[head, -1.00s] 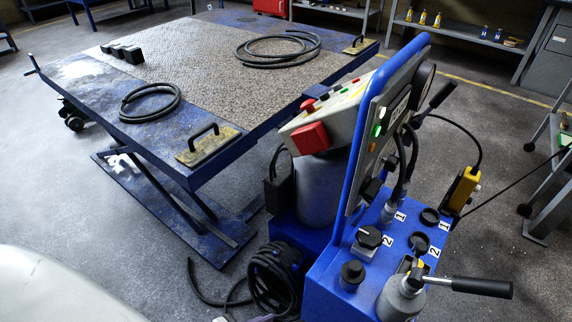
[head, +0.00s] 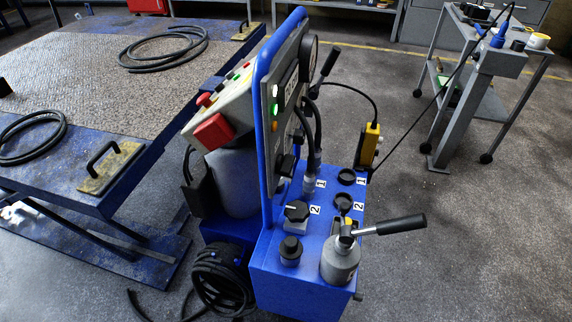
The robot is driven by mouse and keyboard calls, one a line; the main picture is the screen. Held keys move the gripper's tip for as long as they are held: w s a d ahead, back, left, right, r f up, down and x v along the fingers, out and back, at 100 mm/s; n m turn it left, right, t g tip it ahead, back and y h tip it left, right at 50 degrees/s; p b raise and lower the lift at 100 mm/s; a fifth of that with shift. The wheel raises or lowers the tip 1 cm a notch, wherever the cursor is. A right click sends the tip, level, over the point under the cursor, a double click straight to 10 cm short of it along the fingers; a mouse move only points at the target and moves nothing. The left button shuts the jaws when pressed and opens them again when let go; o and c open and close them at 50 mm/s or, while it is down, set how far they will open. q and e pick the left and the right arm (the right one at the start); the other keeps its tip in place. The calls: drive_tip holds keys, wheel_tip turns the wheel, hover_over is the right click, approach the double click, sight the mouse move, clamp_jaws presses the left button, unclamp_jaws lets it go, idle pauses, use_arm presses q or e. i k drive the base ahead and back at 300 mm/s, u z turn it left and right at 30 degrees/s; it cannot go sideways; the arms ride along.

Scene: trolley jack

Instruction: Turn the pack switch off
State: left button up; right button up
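The blue hydraulic pack (head: 300,280) stands in the middle of the head view, with an upright panel (head: 285,100) behind a blue tubular frame. Small lamps (head: 275,108) glow green and white on the panel's edge. A black knob (head: 297,211) sits on the pack's top by a label 2, and a black cap (head: 291,250) is nearer. A sloped control box (head: 228,105) on the left carries a red block (head: 213,131) and a red button (head: 204,100). No part is legibly marked as the pack switch, so I cannot tell its position. Neither gripper is in view.
A grey valve with a black lever (head: 390,226) projects right from the pack. A yellow pendant (head: 369,145) hangs behind on a cable. The blue lift table (head: 60,190) is at left, a grey trolley (head: 480,60) at back right. Floor (head: 480,240) at right is clear.

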sight(284, 166)
drive_tip(key=u, duration=1.65)
drive_tip(key=k, duration=0.75)
drive_tip(key=z, duration=1.2)
drive_tip(key=i, duration=0.45)
drive_tip(key=u, duration=0.2)
